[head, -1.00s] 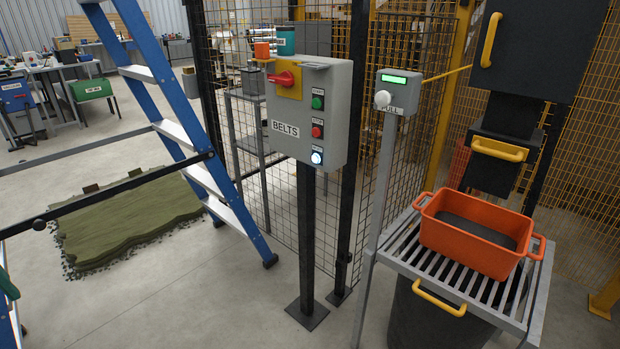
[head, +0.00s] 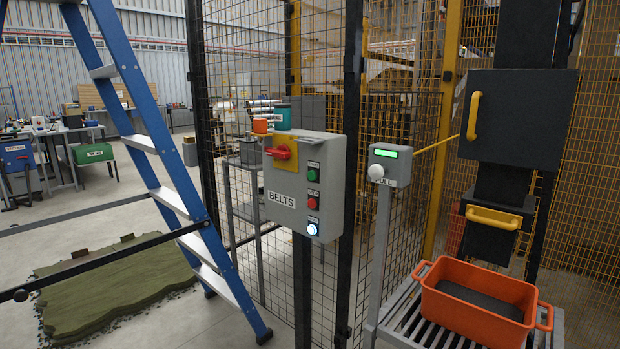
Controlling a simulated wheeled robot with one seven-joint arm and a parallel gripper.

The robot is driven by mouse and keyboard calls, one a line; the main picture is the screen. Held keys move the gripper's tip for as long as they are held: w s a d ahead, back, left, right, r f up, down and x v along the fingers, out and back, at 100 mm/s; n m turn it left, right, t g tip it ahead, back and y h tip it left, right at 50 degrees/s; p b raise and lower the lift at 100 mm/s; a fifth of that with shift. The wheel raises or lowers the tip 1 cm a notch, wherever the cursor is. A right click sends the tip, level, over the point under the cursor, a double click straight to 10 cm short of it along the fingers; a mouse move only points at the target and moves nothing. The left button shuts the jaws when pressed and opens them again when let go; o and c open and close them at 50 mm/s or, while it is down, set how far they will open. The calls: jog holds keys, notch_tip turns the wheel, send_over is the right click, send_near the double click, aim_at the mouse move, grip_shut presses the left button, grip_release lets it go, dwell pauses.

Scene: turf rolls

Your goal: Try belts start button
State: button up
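The grey control box labelled BELTS (head: 300,190) stands on a dark post in the middle of the head view. On its face, a green button (head: 313,175) is at the top, a red button (head: 312,203) below it and a lit white-blue button (head: 312,229) at the bottom. The small labels beside the buttons are too small to read surely. A red rotary switch (head: 280,153) on a yellow plate is at the upper left of the face. An orange cup (head: 260,126) and a teal cup (head: 282,117) stand on top. My gripper is not in view.
A blue ladder (head: 150,130) stands left of the box. A grey post carries a small box (head: 390,165) with a green display and white knob. An orange tub (head: 475,305) sits on a slatted stand at right. Mesh fencing (head: 235,90) rises behind. Green turf (head: 110,295) lies at lower left.

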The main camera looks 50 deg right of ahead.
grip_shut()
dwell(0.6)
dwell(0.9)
